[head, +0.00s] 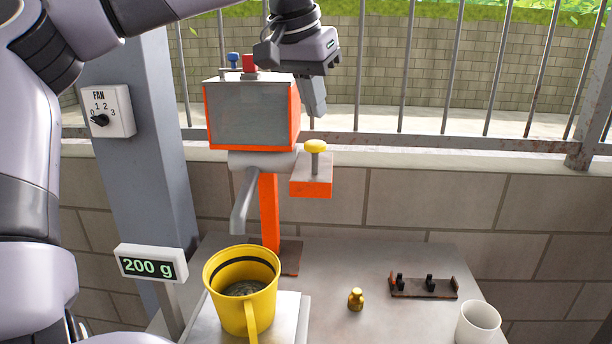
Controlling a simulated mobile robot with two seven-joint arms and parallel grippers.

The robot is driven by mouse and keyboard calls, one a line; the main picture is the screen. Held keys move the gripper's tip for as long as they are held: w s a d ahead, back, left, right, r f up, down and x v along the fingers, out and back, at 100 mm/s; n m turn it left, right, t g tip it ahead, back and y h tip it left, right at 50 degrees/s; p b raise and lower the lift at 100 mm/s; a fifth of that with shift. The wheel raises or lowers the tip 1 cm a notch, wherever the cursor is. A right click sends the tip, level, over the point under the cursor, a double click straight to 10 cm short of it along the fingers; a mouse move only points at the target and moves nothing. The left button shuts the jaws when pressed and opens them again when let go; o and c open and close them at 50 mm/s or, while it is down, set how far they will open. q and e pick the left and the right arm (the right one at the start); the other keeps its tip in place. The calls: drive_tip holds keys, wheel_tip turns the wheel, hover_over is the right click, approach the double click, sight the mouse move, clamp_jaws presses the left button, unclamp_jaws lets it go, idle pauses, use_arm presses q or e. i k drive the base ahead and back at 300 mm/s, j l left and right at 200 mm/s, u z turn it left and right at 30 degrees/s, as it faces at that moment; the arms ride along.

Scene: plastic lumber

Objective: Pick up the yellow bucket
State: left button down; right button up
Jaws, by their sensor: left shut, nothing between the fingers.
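The yellow bucket (236,309) stands upright on the pale scale plate (291,322) at the lower left of the table. Dark grey material shows inside it, and its yellow handle hangs down the front. My left gripper (316,107) is high up at the top middle, pointing down, shut and empty. In the picture it is above and to the right of the bucket, well apart from it, near the orange-edged machine. My right gripper is not in view.
The machine (252,115) has a grey spout above the bucket and a yellow knob (315,146). A display (151,265) reads 200 g. A brass weight (356,299), a small rack (423,287) and a white cup (478,323) stand at right. A fan switch (105,111) is on the post.

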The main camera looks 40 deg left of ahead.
sight(241, 281)
drive_tip(key=k, duration=1.5)
